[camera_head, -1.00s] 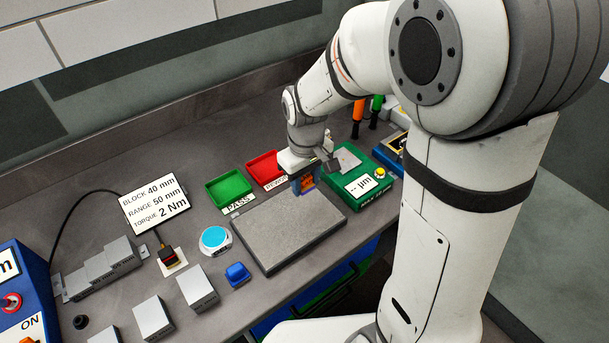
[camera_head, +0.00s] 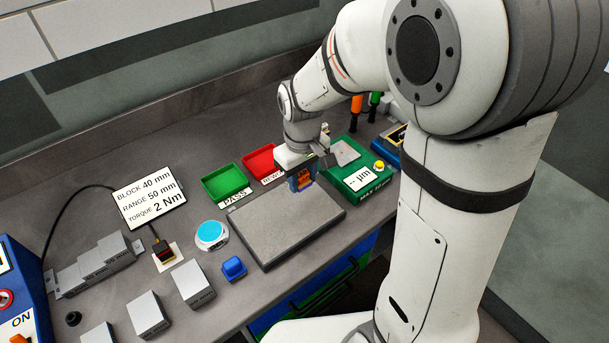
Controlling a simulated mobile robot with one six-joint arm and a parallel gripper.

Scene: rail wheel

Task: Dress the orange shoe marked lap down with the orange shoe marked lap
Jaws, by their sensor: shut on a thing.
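My gripper (camera_head: 304,176) points down over the far right corner of a grey flat plate (camera_head: 285,232). It is shut on an orange shoe (camera_head: 304,183), which shows small between the fingers with some blue beside it. I cannot read any lap marking on the shoe. I cannot tell whether the shoe touches the plate or hangs just above it. No second orange shoe stands out in this view.
Green PASS tray (camera_head: 226,183) and red tray (camera_head: 260,163) lie behind the plate. A green gauge box (camera_head: 358,183) stands close to the gripper's right. A round blue-topped puck (camera_head: 211,234), a blue block (camera_head: 234,268) and several grey blocks (camera_head: 193,284) sit left.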

